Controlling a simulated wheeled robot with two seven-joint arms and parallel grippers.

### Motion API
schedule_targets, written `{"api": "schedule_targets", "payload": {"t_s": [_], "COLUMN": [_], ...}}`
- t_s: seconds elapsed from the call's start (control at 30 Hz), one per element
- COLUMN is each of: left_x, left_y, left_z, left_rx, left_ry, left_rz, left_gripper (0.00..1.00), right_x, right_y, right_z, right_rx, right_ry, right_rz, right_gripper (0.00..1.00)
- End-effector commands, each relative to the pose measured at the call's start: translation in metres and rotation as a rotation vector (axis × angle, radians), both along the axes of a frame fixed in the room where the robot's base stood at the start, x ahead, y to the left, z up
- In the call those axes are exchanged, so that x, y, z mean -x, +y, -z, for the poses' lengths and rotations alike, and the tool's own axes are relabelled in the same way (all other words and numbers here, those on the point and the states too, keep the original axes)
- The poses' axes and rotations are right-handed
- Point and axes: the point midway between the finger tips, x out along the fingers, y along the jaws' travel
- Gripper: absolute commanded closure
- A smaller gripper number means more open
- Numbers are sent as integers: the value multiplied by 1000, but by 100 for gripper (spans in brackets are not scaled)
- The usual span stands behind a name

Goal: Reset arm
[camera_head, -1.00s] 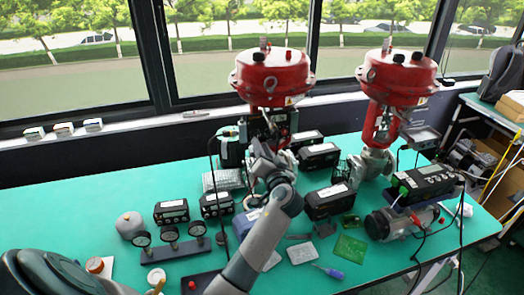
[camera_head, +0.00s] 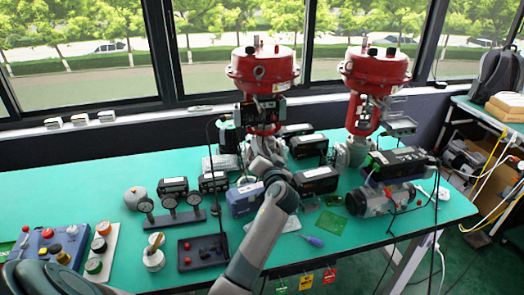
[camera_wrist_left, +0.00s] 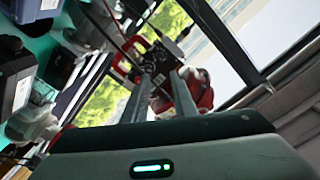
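My left arm comes in from the lower left, and its gripper (camera_head: 262,158) is in front of the lower body of the left red valve (camera_head: 264,72). In the left wrist view, the two grey fingers of my left gripper (camera_wrist_left: 162,82) stand apart with nothing seen between them. A red valve (camera_wrist_left: 198,90) shows blurred behind the fingers, with a dark box on it. I cannot tell from the head view whether the gripper touches the valve. The right red valve (camera_head: 375,70) stands upright farther right. My right gripper is not in view.
Windows lie behind.

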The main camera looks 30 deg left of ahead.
Motion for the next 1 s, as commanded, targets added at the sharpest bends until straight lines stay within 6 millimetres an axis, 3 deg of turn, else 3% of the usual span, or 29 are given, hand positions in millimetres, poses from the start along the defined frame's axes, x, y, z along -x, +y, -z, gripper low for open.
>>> {"api": "schedule_targets", "payload": {"t_s": [0.77,0.87,1.0], "left_x": [0,4,23], "left_y": [1,0,-6], "left_z": [1,8,36], "left_rx": [2,14,64], "left_ry": [1,10,48], "left_rz": [1,4,15], "left_gripper": [75,75,75], "right_x": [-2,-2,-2], "right_y": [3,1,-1], "right_z": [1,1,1], "right_rx": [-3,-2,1], "right_ry": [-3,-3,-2], "right_rz": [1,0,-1], "right_gripper": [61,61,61]}}
